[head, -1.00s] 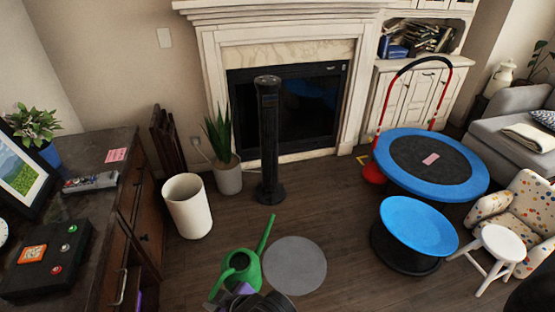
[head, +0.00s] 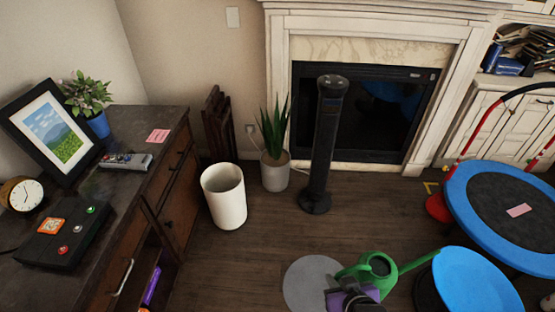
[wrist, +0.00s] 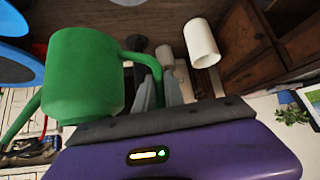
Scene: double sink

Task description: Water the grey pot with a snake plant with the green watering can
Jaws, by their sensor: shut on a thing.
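The grey pot (head: 275,174) holds an upright, spiky green snake plant (head: 273,130) and stands on the floor near the fireplace, between a white bin and a black tower. The green watering can (head: 382,270) is at the lower middle right of the head view, its spout pointing right. My gripper (head: 352,296) is shut on the can's handle, at the can's left side. In the wrist view the can (wrist: 85,85) fills the left part, and my fingers (wrist: 160,95) are at its handle (wrist: 150,60). The can and gripper are well apart from the pot.
The white bin (head: 224,196) stands left of the pot and the black tower (head: 322,145) right of it. A flat grey disc (head: 308,285) lies on the floor. A blue trampoline (head: 465,200) and blue dish (head: 475,282) are at right, a dark cabinet (head: 165,205) at left. Floor before the pot is clear.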

